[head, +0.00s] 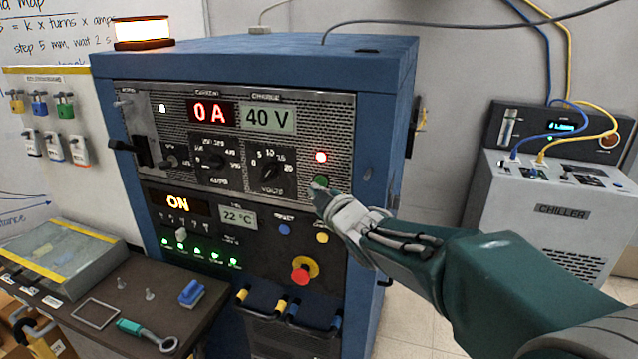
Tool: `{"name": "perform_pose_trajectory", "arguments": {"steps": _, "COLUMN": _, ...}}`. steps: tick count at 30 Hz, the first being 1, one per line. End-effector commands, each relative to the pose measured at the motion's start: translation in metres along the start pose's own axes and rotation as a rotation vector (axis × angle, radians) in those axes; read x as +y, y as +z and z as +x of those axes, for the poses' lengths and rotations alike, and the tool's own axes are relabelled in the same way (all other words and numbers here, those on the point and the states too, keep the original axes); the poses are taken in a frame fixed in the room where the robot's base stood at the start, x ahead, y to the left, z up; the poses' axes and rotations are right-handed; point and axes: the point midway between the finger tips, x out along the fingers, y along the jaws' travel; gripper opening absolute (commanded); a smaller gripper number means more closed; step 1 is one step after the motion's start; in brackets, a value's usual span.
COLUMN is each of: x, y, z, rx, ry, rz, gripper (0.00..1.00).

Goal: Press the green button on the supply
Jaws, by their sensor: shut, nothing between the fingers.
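The supply (395,110) is a blue cabinet with a perforated front panel. Its displays read 0 A (211,113), 40 V (267,117), ON and 22 °C. The green button (320,181) is at the panel's lower right, below a lit red lamp (321,157). My gripper (318,190) is shut and empty, with its tip at the green button's lower edge. I cannot tell whether the tip touches it or whether the button is pushed in. My arm reaches in from the lower right.
A red emergency knob (303,270) on a yellow ring sits below my gripper. Handles with yellow and blue grips (290,312) project at the cabinet's bottom. A chiller (560,212) with blue and yellow hoses stands right. A bench (75,287) with small tools is at lower left.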

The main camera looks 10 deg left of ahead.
Motion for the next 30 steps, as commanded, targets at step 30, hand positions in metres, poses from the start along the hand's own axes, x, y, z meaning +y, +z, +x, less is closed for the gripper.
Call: {"name": "perform_pose_trajectory", "arguments": {"steps": 30, "x": 0.0059, "y": 0.0032, "z": 0.0043, "rx": 0.0, "ry": 0.001, "rz": 0.0, "gripper": 0.0}}
